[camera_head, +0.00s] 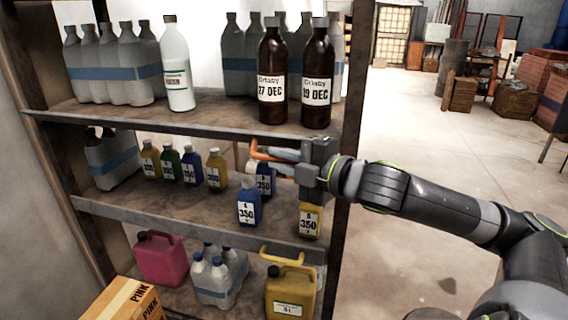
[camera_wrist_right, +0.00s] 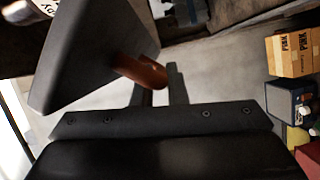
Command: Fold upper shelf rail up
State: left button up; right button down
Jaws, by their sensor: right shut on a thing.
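The shelving rack has an upper shelf (camera_head: 190,122) with bottles on it and a middle shelf (camera_head: 190,212) below. My right gripper (camera_head: 283,158) reaches in from the right, just under the upper shelf's front edge. Its jaws are shut on an orange rail part (camera_head: 262,153), of which only a short bent piece shows in the head view. In the right wrist view the orange part (camera_wrist_right: 140,71) shows as a rounded bar end at the jaws (camera_wrist_right: 155,85); the rest is hidden by a dark finger. My left gripper is not in view.
Two brown bottles (camera_head: 272,75) and a white bottle (camera_head: 176,70) stand near the upper shelf's front edge. A blue container (camera_head: 248,207) and a yellow one (camera_head: 309,222) stand below my gripper. Open floor (camera_head: 420,130) lies right of the rack.

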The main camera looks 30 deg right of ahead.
aim_at(282, 134)
jog(key=r+m, duration=0.1)
jog(key=r+m+g, duration=0.1)
jog(key=m, duration=0.1)
jog(key=r+m+g, duration=0.1)
jog(key=shift+w+d, duration=0.2)
jog(key=shift+d, duration=0.05)
jog(key=shift+w+d+r+m+g+y, duration=0.2)
jog(key=shift+r+m+g+y, duration=0.2)
jog(key=shift+m, duration=0.35)
jog(key=shift+w+d+r+m+g+y, duration=0.2)
jog(key=shift+r+m+g+y, duration=0.15)
jog(key=shift+m, duration=0.4)
jog(key=c, duration=1.7)
grip_release()
jog(key=shift+w+a, duration=0.1)
jog(key=shift+w, duration=0.05)
